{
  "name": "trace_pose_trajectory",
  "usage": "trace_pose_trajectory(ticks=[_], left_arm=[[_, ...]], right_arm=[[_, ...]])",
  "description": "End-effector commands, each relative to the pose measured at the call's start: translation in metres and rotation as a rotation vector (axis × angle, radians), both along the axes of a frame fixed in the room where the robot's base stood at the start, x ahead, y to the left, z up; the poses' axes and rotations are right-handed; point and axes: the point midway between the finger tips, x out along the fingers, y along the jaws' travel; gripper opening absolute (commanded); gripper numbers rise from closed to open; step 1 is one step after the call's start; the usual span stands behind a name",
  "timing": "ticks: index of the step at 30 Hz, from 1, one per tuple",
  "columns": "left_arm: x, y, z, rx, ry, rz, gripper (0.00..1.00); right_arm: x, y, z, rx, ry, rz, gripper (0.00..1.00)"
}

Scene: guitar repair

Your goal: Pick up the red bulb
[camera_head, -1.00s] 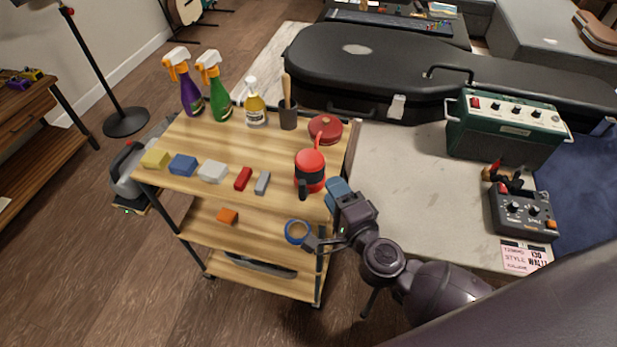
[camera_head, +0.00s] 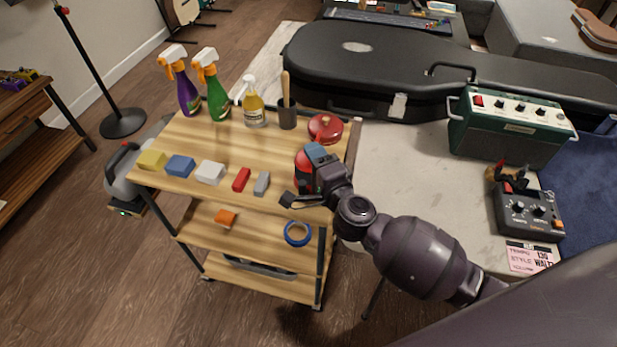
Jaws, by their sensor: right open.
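The red bulb (camera_head: 300,160), a rounded red body with a black band, stands on the front right of the wooden cart's top shelf (camera_head: 215,143). My right gripper (camera_head: 299,178) is open at the bulb, with one finger near its top and the other lower, near the shelf's front edge. The gripper hides much of the bulb's right and front. I cannot tell whether the fingers touch it. My left gripper is not in view.
A round red thing (camera_head: 325,127) and a dark cup (camera_head: 287,115) stand behind the bulb. Coloured blocks, including a grey one (camera_head: 261,184), lie to its left. Spray bottles (camera_head: 218,100) stand at the back. A blue tape roll (camera_head: 298,233) lies on the shelf below.

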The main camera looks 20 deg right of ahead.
Motion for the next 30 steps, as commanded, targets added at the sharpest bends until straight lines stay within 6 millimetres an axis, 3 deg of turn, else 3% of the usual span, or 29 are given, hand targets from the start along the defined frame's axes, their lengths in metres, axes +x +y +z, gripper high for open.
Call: trace_pose_trajectory(ticks=[10, 18, 30], left_arm=[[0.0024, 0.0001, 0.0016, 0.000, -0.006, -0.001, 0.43], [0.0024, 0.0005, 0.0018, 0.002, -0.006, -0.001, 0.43], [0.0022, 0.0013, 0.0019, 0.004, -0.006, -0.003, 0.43]], right_arm=[[0.0065, 0.0008, 0.0007, 0.000, -0.001, 0.000, 0.42], [0.0063, 0.0008, 0.0007, 0.000, -0.001, 0.000, 0.01], [0.0063, 0.0008, 0.0011, 0.000, -0.002, 0.000, 0.00]])
